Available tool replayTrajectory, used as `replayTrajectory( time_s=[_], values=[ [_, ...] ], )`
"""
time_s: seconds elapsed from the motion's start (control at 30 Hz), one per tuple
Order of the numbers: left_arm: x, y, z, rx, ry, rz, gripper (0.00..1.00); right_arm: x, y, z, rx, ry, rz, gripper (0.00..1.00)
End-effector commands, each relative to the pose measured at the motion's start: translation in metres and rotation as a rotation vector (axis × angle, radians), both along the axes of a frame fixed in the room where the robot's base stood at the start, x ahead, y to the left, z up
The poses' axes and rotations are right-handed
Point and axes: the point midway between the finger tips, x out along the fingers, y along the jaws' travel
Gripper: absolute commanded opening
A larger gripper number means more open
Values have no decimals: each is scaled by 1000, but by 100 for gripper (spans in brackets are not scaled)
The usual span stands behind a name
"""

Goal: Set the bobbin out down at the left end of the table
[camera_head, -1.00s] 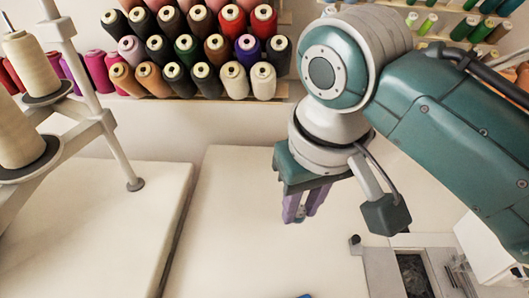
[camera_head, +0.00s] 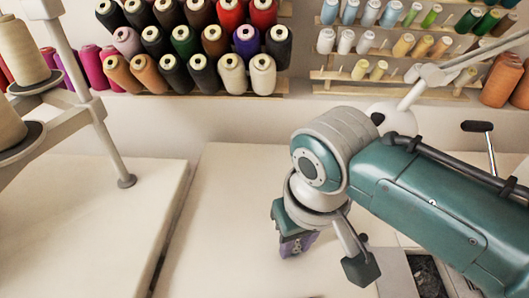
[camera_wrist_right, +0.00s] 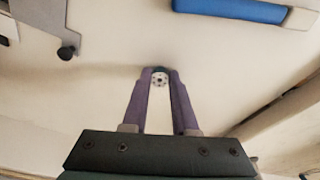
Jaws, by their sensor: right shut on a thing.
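The bobbin (camera_wrist_right: 159,79) is a small pale disc with dark holes. It sits between the fingertips of my right gripper (camera_wrist_right: 158,80) in the right wrist view. The two purple fingers are shut on it. In the head view my right gripper (camera_head: 296,245) points down over the white table (camera_head: 225,225), to the right of the table's left edge. My left gripper is not in view.
A separate white surface (camera_head: 85,220) lies left of a dark gap, with a thread stand (camera_head: 107,150) on it. A blue object (camera_wrist_right: 235,10) lies on the table in the right wrist view. Thread racks (camera_head: 195,88) hang on the wall. The table left of my gripper is clear.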

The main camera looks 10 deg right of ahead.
Motion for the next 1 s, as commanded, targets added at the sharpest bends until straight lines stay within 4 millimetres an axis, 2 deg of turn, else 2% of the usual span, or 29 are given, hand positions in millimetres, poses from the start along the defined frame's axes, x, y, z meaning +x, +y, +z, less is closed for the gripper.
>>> replayTrajectory(
  time_s=[0.07, 0.1, 0.37, 0.67, 0.77, 1.0],
  values=[
    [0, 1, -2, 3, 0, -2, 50, 0, 0, -4, 0, 0, 0, 0],
    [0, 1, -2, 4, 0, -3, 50, 0, 0, -4, 0, 0, 0, 28],
    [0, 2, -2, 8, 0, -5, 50, 0, 0, -3, 0, 0, 0, 57],
    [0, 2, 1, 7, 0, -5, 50, 0, 0, 1, 0, -1, 0, 57],
    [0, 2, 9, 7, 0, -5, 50, -1, 0, 15, 1, -2, 0, 57],
    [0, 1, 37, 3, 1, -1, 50, -9, -1, 70, 1, -2, -1, 57]
  ],
)
